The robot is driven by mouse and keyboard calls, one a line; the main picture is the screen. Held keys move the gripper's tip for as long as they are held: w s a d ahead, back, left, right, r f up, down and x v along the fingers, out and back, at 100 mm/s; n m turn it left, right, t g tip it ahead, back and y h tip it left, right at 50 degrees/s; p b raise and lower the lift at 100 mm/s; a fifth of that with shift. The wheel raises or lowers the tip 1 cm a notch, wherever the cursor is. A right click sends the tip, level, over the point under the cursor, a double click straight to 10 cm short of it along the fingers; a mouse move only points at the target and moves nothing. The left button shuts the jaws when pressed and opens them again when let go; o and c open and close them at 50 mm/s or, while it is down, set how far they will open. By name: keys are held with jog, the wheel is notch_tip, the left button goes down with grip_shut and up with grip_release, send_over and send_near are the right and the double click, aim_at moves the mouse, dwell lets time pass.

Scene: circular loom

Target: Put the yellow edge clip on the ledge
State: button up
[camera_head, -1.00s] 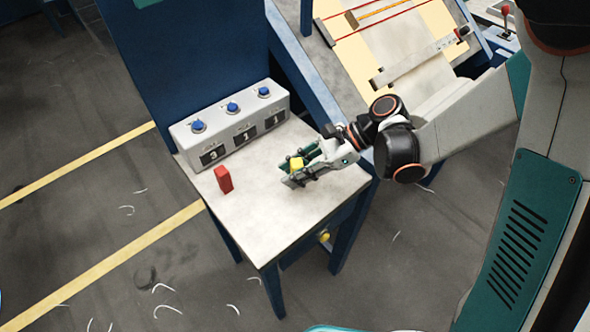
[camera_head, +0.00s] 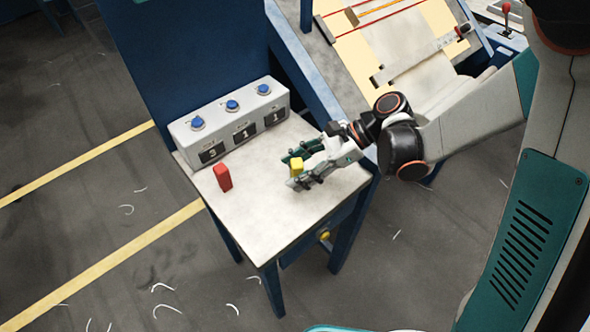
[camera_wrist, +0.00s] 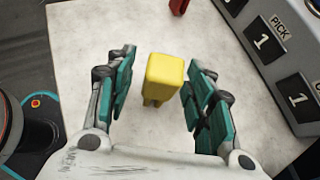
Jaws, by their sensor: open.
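The yellow edge clip (camera_head: 296,167) stands on the pale ledge (camera_head: 255,215) of the blue machine. In the wrist view the yellow clip (camera_wrist: 163,80) stands between my gripper's two teal-padded fingers, with a gap on each side. My gripper (camera_head: 299,171) is open around the clip, low over the ledge, and the fingers do not visibly touch it. The gripper also shows in the wrist view (camera_wrist: 160,88). The clip's lower part shows a slot.
A red clip (camera_head: 222,178) stands on the ledge to the left; its edge shows in the wrist view (camera_wrist: 179,6). A grey counter box (camera_head: 229,122) with blue knobs lines the ledge's back. The ledge's front part is clear.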

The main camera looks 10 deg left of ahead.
jog(key=v, duration=1.1)
jog(key=shift+d, duration=0.1)
